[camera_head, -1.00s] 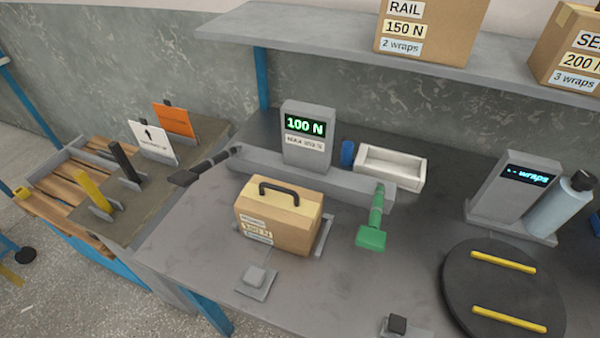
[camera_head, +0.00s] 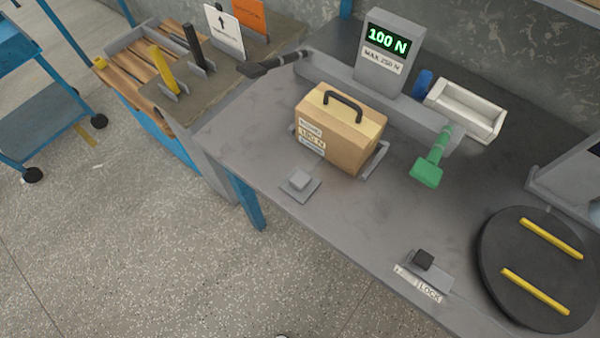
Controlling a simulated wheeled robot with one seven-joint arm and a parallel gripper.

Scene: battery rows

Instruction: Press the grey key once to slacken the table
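A display post (camera_head: 393,50) behind the box reads "100 N" in green, with "MAX 250 N" on a label below. My gripper is not in view.
A black key (camera_head: 424,260) with a label ending in "LOCK" sits right of the grey key. A dark turntable (camera_head: 500,255) with yellow bars is at right. A green-handled lever (camera_head: 428,172) and black-handled lever (camera_head: 275,65) flank the box. Floor (camera_head: 150,240) in front looks free.

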